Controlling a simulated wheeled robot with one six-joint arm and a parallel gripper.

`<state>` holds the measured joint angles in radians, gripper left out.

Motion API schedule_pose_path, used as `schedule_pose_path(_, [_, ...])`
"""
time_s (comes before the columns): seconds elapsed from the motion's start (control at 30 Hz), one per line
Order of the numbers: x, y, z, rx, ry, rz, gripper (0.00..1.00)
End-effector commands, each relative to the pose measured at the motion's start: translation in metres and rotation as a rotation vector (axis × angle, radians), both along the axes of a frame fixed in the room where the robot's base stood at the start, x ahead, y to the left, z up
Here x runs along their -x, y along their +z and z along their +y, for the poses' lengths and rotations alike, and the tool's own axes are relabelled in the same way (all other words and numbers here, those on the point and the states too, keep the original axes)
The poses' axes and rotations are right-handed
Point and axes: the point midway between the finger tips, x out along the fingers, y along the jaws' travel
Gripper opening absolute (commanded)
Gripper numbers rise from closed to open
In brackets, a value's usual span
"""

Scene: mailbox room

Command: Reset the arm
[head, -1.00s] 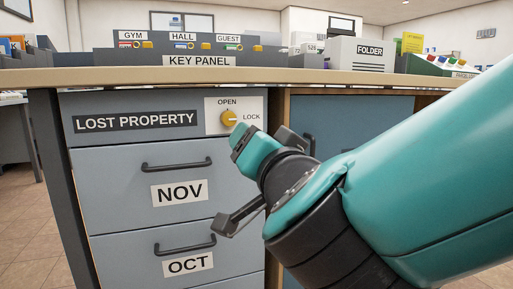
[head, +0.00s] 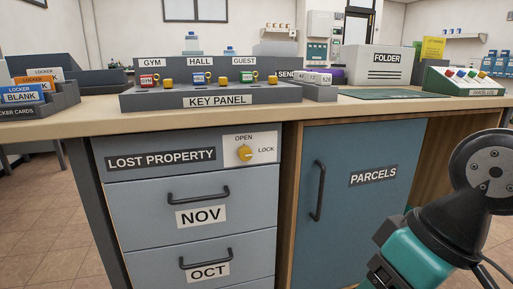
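My arm (head: 465,195) shows at the lower right in the head view, folded in front of the parcels cabinet side. A dark and teal end part (head: 400,250) of it points down and left, and the frame's bottom edge cuts it off. The fingertips do not show clearly, so I cannot tell whether my gripper is open or shut. Nothing held is visible. The arm is apart from the lost property drawer (head: 160,158) and its yellow knob (head: 244,153), which is in plain view between the OPEN and LOCK marks.
The desk top (head: 100,122) carries the key panel (head: 215,97), a folder box (head: 365,66), a locker card tray (head: 40,104) and a sloped button panel (head: 465,82). Below are the NOV drawer (head: 140,215), OCT drawer (head: 150,268) and closed parcels door (head: 350,220). Floor at left is clear.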

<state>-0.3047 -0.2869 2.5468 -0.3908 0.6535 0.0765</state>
Motion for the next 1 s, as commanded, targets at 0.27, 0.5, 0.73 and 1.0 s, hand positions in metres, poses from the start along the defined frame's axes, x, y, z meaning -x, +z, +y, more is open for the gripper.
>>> schedule_pose_path(0.27, [0.022, 0.086, -0.001, -0.009, 0.125, 0.042, 0.62])
schedule_pose_path(0.5, [0.021, 0.173, -0.001, -0.009, 0.124, 0.041, 0.62])
schedule_pose_path(0.73, [0.021, 0.260, -0.001, -0.009, 0.123, 0.041, 0.62])
schedule_pose_path(1.0, [0.021, 0.355, -0.001, -0.009, 0.123, 0.041, 0.62])
